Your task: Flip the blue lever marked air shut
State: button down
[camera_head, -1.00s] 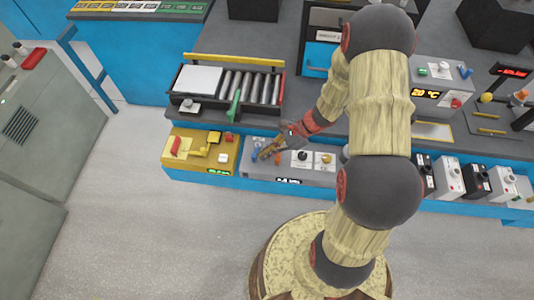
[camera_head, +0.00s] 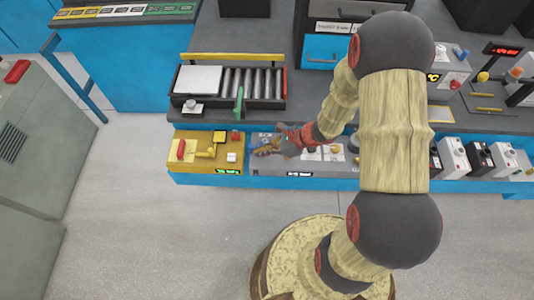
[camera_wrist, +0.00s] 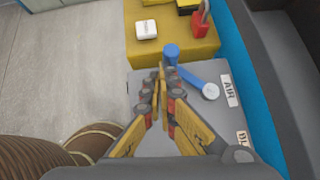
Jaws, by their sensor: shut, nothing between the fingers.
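The blue lever (camera_wrist: 188,77) lies on the grey panel (camera_wrist: 220,72) in the wrist view, beside a white label reading AIR (camera_wrist: 229,91). Its rounded knob end points up and left in that view, and its grey-capped pivot is near the label. My gripper (camera_wrist: 160,74) is shut and empty, with its fingertips right beside the lever's knob end, on its left. I cannot tell whether they touch. In the head view my gripper (camera_head: 258,149) is low over the left part of the grey panel and hides much of the lever.
A yellow panel (camera_head: 189,165) with a red lever and white button adjoins the grey panel on the left. A second label (camera_wrist: 242,155) is partly cut off in the wrist view. A roller tray (camera_head: 230,103) stands behind. Several boxes line the right side.

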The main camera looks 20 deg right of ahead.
aim_at(252, 146)
jog(key=shift+w+a+f+m+t+h+b, duration=0.25)
jog(key=shift+w+a+m+t+h+b, duration=0.15)
jog(key=shift+a+m+t+b, duration=0.35)
jog(key=shift+w+a+r+m+t+h+b, duration=0.1)
jog(key=shift+w+a+m+t+h+b, duration=0.15)
jog(key=shift+m+b, duration=0.35)
jog(key=shift+w+a+m+t+h+b, duration=0.15)
jog(key=shift+m+t+h+b, duration=0.2)
jog(key=shift+m, duration=0.3)
jog(key=shift+w+a+r+b, duration=0.1)
jog(key=shift+w+a+b, duration=0.2)
jog(key=shift+w+b, duration=0.25)
jog(key=shift+w+a+b, duration=0.25)
jog(key=shift+w+b, duration=0.2)
jog(key=shift+w, duration=0.2)
